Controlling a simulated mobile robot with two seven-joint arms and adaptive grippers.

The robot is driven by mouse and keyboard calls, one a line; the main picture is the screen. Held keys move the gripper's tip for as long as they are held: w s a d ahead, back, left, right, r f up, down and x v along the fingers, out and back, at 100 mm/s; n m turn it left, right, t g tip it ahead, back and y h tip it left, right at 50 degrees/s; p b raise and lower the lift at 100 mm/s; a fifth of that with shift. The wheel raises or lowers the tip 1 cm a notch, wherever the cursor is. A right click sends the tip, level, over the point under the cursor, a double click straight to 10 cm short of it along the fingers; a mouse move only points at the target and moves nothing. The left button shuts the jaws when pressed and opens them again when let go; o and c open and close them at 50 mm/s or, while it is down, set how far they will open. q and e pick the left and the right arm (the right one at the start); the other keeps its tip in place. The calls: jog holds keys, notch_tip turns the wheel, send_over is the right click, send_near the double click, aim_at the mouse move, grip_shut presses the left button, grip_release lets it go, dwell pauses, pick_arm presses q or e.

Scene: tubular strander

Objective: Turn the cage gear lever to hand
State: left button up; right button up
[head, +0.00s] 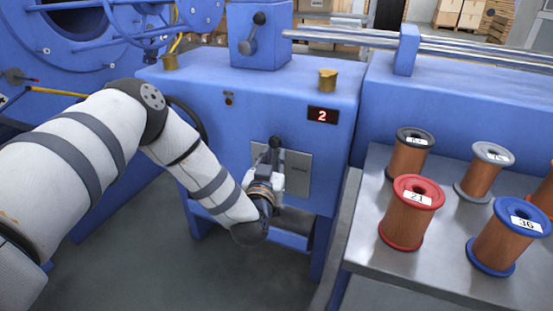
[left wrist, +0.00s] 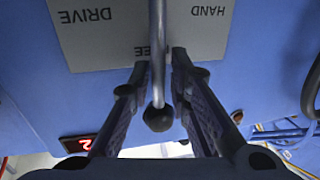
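The cage gear lever (left wrist: 158,70) is a thin metal rod with a dark ball knob. It stands in front of a grey plate (left wrist: 112,35) on the blue housing. In the left wrist view, which is upside down, the plate reads DRIVE at left and HAND at right. The lever points at the partly hidden middle word, seemingly FREE. My left gripper (left wrist: 158,68) has its fingers on either side of the rod, with a gap showing on both sides. In the head view the lever's knob (head: 275,143) shows just above my left gripper (head: 277,160). My right gripper is out of view.
A red display (head: 322,115) on the housing reads 2. Another black-knobbed lever (head: 253,36) stands on a blue box above. At right, a grey table (head: 365,260) holds several copper spools, including a red one (head: 411,212) and a blue one (head: 503,237).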

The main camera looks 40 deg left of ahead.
pick_arm(q)
jog(key=shift+w+a, duration=0.1)
jog(key=shift+w, duration=0.25)
jog(key=shift+c, duration=0.4)
grip_shut()
